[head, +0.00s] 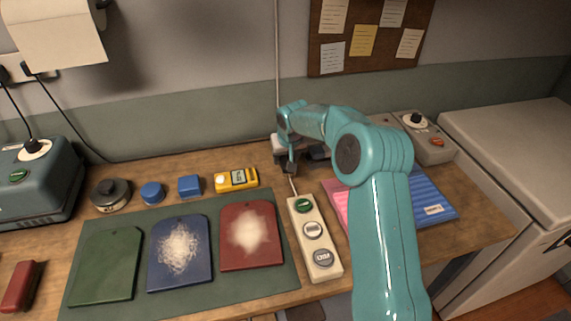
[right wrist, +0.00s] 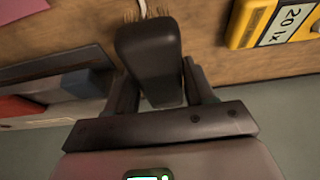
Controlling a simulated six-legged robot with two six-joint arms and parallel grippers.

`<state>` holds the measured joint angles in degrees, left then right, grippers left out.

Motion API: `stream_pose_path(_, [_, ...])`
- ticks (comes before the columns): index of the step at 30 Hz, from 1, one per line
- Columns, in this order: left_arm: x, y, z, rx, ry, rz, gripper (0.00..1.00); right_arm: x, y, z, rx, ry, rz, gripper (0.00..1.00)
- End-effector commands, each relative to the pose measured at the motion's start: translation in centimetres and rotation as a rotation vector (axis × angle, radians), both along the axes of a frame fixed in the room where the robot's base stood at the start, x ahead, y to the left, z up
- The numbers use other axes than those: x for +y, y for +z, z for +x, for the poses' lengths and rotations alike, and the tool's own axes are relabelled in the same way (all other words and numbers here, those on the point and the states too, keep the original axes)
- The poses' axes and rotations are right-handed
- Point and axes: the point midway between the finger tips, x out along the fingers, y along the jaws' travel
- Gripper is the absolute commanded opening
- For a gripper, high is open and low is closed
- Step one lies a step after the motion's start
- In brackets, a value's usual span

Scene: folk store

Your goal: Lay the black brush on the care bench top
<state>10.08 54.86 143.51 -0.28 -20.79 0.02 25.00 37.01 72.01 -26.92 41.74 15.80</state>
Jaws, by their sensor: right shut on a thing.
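The black brush (right wrist: 150,55) is between the fingers of my right gripper (right wrist: 160,95) in the right wrist view, with some bristles showing at its far end. The gripper is shut on it. In the head view my right gripper (head: 287,163) is over the back part of the wooden care bench top (head: 130,172), right of a yellow meter (head: 237,179). The brush is hard to make out there, and I cannot tell whether it touches the wood. My left gripper is out of view.
A green mat (head: 190,287) holds green, blue and red panels; the last two carry white patches. A button box (head: 315,240) stands right of it. Pink and blue sheets (head: 430,195) lie partly behind my arm. A blue knob (head: 152,193) and blue block (head: 189,186) are left of the meter.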

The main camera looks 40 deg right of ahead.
Motion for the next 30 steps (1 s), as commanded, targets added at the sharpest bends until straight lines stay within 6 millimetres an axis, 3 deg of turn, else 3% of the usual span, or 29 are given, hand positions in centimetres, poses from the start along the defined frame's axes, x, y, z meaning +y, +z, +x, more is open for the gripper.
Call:
stream_pose_path(3, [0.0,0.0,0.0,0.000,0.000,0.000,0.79,0.0,-2.2,0.0,0.003,-0.001,0.002,0.20])
stream_pose_path(6, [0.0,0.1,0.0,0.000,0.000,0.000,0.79,0.0,-3.2,0.1,0.003,0.000,0.001,0.20])
stream_pose_path(18, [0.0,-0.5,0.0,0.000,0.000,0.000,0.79,0.0,-3.8,0.1,0.001,0.000,0.000,0.20])
stream_pose_path(19, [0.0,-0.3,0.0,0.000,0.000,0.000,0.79,0.0,-3.6,0.1,0.001,0.000,0.000,0.63])
stream_pose_path(21, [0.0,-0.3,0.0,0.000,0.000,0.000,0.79,0.0,-3.6,0.1,0.002,0.000,0.001,0.79])
stream_pose_path(30, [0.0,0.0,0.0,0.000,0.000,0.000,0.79,0.0,-3.3,0.1,0.002,0.000,0.001,0.79])
